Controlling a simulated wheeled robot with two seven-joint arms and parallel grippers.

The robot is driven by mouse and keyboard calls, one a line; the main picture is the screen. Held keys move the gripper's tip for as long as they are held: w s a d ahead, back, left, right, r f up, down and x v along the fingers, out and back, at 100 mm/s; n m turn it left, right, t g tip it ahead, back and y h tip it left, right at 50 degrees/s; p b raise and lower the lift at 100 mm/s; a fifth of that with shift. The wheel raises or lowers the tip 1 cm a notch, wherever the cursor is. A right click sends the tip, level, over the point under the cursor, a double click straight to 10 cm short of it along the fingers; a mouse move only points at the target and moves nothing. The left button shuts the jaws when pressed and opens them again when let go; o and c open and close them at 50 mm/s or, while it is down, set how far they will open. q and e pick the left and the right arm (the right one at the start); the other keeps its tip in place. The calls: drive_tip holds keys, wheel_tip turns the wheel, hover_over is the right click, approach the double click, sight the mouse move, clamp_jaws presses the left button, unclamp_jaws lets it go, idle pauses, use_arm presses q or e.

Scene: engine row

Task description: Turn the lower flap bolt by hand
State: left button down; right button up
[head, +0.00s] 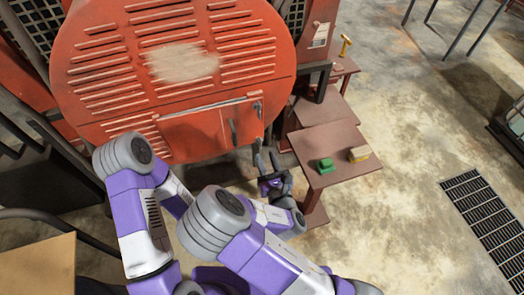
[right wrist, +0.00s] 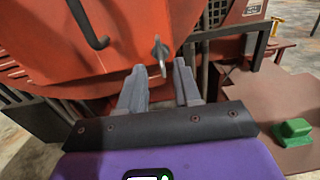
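The flap (head: 200,135) is a red panel low on the round red engine front, with a dark bar handle (head: 233,132). A small grey bolt with a flat thumb-piece (right wrist: 160,54) is at the flap's lower edge in the right wrist view. Another bolt (head: 257,108) shows at the flap's upper right in the head view. My right gripper (head: 267,158) is just below the flap's lower right corner. In the right wrist view its fingers (right wrist: 160,72) are apart and empty, with the lower bolt just beyond the tips, between them. My left gripper is not in view.
A yellow-handled tool (head: 345,45) stands on a farther stand. Open concrete floor lies to the right, with a dark grate (head: 485,215).

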sight(261, 145)
drive_tip(key=p+x, duration=0.1)
drive_tip(key=x, duration=0.4)
clamp_jaws()
